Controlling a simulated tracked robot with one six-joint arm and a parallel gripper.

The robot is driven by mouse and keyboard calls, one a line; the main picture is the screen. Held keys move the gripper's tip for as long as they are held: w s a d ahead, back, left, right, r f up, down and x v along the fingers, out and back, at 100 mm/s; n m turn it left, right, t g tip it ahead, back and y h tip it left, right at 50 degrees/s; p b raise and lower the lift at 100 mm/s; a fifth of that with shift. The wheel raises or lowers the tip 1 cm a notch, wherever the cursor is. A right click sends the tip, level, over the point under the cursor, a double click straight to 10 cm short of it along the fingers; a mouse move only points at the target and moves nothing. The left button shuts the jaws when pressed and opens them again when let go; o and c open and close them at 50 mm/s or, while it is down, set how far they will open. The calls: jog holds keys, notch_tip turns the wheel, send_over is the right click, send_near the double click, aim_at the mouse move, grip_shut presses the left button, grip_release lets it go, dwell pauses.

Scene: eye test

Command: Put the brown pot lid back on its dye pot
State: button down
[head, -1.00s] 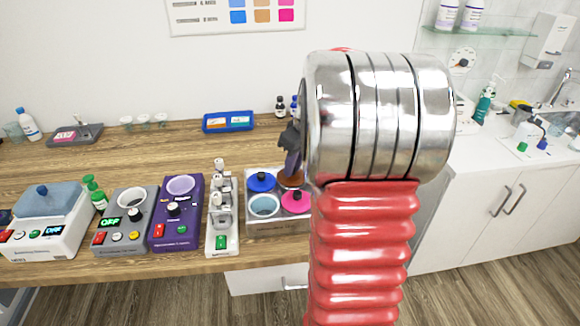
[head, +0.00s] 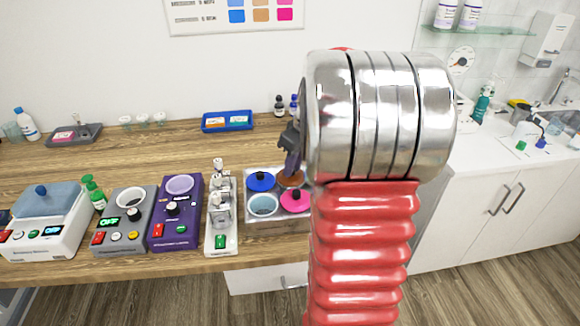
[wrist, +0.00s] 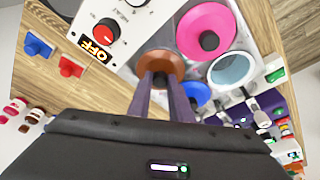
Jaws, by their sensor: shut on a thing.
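The brown pot lid (wrist: 160,60) is between the fingertips of my gripper (wrist: 163,80) in the wrist view. My gripper is shut on it. In the head view the brown lid (head: 292,179) is at the back right of the four-pot dye unit (head: 272,226), below my dark gripper (head: 291,152) and partly hidden by my arm. I cannot tell whether the lid rests on its pot or hangs just above it. A blue lid (head: 261,181) is left of it and a pink lid (head: 296,201) in front. The front left pot (head: 263,206) is open, with pale blue inside.
Left of the dye unit stand a white rack device (head: 221,225), a purple device (head: 175,212) and a grey device (head: 124,222). A blue tray (head: 227,121) and small dark bottles (head: 280,106) are behind. The counter's back left middle is fairly clear.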

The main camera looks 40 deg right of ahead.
jog(key=shift+f, duration=0.3)
dwell(0.4)
jog(key=c, duration=1.5)
grip_release()
jog(key=shift+c, duration=0.2)
jog(key=o, duration=0.3)
jog(key=shift+o, duration=0.2)
jog(key=shift+r, duration=0.1)
jog(key=shift+r, duration=2.9)
